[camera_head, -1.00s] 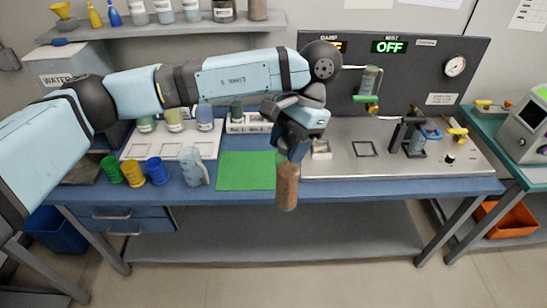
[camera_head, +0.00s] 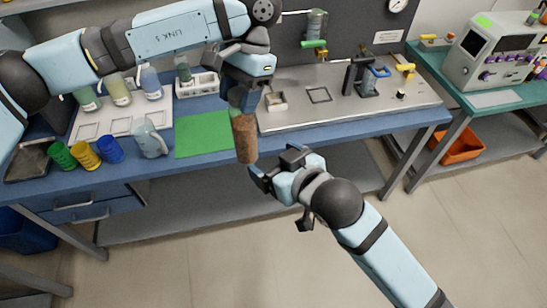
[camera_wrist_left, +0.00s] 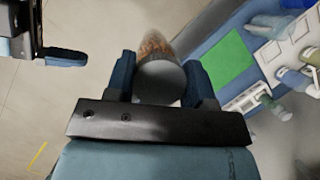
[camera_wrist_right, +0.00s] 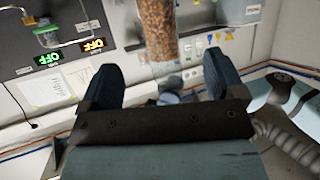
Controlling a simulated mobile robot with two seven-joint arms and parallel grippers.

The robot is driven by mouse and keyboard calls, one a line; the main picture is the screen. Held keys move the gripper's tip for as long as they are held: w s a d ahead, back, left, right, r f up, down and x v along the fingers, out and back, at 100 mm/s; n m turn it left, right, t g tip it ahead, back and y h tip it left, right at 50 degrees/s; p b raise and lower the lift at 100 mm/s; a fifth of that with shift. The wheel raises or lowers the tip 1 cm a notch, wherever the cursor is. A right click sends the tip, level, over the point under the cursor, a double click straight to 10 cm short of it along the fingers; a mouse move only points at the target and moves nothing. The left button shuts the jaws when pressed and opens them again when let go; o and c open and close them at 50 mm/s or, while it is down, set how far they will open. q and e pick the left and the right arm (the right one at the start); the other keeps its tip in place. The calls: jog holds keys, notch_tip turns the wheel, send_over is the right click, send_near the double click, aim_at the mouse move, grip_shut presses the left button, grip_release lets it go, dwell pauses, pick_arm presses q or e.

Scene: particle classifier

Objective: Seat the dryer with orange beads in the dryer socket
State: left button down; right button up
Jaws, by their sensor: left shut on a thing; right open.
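The dryer with orange beads (camera_head: 245,140) is an upright tube with a brown-orange filling. My left gripper (camera_head: 242,98) is shut on its upper end and holds it in the air at the bench's front edge, right of the green mat. In the left wrist view its grey end (camera_wrist_left: 161,82) is between the fingers. My right gripper (camera_head: 275,168) is open and empty, just below and right of the tube. In the right wrist view the tube (camera_wrist_right: 156,28) is beyond the open fingers. I cannot tell which fitting is the dryer socket.
The steel plate (camera_head: 290,118) carries a square outline (camera_head: 319,95) and a black stand (camera_head: 356,74). A clear tube (camera_head: 316,24) is mounted on the upright panel. Bottles, a beaker (camera_head: 150,140) and coloured cups stand left of the green mat (camera_head: 203,135).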

aim_at(250, 145)
jog(key=x, duration=1.2)
jog(key=shift+a+r, duration=0.15)
jog(key=shift+r, duration=0.1)
jog(key=shift+s, duration=0.1)
jog(key=c, duration=1.2)
pick_arm(q)
jog(key=shift+c, duration=2)
grip_release()
